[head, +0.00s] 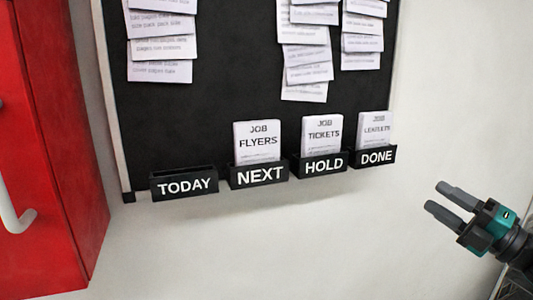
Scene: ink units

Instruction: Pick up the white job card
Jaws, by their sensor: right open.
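Three white job cards stand upright in black labelled pockets on a dark wall board. The FLYERS card (258,142) is in the NEXT pocket (260,176). The TICKETS card (322,135) is in the HOLD pocket (324,167). The LEAFLETS card (375,130) is in the DONE pocket (376,157). The TODAY pocket (184,185) shows no card. My right gripper (443,197) is open and empty, in front of the pale wall, to the right of and below the DONE pocket. It touches no card. My left gripper is not in view.
The dark board (220,75) carries several overlapping printed sheets (160,45) along its top. A red cabinet (55,150) with a pale handle (15,222) stands at the left. The pale wall (260,250) below the pockets is clear.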

